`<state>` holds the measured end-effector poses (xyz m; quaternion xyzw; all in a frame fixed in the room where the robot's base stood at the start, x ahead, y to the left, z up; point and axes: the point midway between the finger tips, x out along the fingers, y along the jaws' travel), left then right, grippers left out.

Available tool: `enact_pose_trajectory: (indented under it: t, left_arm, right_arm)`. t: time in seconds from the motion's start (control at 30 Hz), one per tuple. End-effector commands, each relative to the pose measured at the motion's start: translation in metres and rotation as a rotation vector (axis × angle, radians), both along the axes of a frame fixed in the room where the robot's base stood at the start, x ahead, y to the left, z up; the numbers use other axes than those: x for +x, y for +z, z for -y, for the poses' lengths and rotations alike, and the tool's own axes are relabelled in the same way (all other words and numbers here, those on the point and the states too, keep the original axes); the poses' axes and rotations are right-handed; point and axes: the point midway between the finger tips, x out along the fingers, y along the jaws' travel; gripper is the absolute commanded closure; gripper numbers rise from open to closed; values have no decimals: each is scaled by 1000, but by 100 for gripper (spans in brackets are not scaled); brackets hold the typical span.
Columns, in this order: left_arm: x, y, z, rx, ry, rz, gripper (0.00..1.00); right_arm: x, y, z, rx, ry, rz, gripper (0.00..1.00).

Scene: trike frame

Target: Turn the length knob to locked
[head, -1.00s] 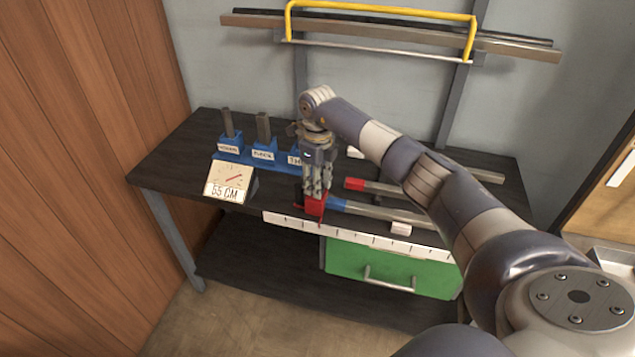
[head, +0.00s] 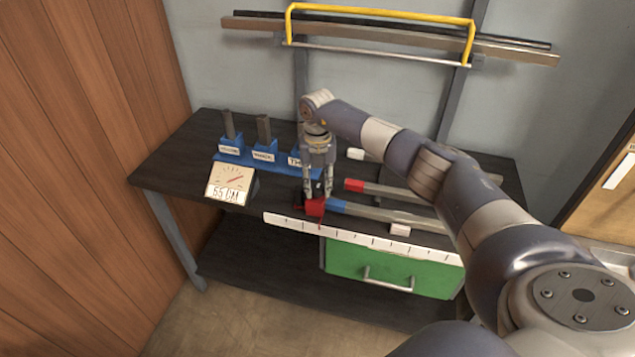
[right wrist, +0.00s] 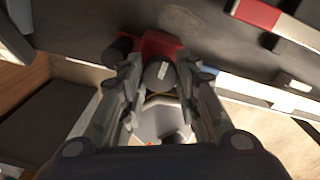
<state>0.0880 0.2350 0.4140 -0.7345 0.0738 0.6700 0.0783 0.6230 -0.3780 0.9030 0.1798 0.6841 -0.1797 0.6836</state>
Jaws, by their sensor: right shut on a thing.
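A red stop block (head: 315,207) sits at the front edge of the dark bench, behind a white ruler strip (head: 370,238). It also shows in the right wrist view (right wrist: 152,44). A dark round knob (right wrist: 158,74) with a pale mark is on the block, between my fingers in the right wrist view; I take it for the length knob. My right gripper (head: 317,194) points down over the block and is shut on this knob. It also shows in the right wrist view (right wrist: 160,85). The fingers hide much of the knob in the head view. My left gripper is out of view.
A gauge sign (head: 230,184) showing a CM reading stands left of the block. Blue labelled holders (head: 264,151) with upright bars stand behind. Blue-ended (head: 385,213) and red-ended (head: 400,190) bars lie to the right. A green drawer (head: 390,268) is below.

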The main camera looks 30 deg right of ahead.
Motion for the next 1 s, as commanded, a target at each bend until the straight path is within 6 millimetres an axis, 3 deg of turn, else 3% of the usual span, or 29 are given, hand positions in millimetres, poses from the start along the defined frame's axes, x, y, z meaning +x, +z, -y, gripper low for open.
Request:
enact_pose_trajectory:
  t: [1.0]
  left_arm:
    - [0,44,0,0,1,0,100]
  right_arm:
    - [1,4,1,-1,-967,3,94]
